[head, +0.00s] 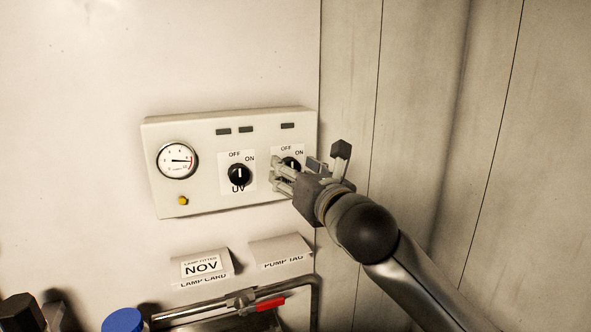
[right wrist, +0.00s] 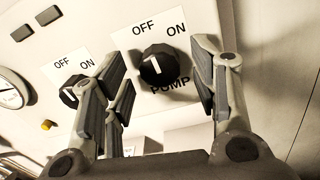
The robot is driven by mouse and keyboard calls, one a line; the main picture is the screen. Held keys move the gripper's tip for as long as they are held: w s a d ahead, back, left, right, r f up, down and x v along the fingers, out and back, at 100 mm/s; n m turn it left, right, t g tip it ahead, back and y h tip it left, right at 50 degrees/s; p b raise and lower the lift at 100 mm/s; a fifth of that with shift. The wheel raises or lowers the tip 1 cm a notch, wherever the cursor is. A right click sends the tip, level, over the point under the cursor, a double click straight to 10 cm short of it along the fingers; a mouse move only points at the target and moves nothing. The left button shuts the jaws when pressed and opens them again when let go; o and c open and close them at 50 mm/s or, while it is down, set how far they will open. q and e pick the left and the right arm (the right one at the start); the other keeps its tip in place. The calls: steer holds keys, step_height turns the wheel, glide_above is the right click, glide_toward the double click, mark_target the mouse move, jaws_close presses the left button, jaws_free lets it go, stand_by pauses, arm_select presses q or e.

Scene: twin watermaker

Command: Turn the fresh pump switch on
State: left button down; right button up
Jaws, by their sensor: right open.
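The pump switch (right wrist: 164,66) is a black round knob with a white line, on a white plate marked OFF, ON and PUMP. In the right wrist view it sits between the open fingers of my right gripper (right wrist: 162,85), nearer the right finger. Its white line points up, toward OFF. In the head view the pump knob (head: 290,164) is partly hidden behind my right gripper (head: 283,178), which is at the panel's right end. I cannot tell whether a finger touches the knob.
The UV switch (head: 239,174) is just left of the pump switch on the same control panel (head: 210,205). A gauge (head: 178,160) and yellow button (head: 183,201) are farther left. Below are two card holders (head: 202,265), a red-handled valve (head: 270,303) and a blue cap (head: 123,320).

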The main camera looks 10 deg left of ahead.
steer(key=shift+c, duration=0.4)
steer(key=c, duration=0.9)
steer(key=shift+c, duration=0.2)
steer(key=shift+m, duration=0.3)
steer(key=m+p, duration=0.2)
steer(key=m, duration=0.9)
steer(key=shift+p, duration=0.35)
steer(key=shift+m, duration=0.4)
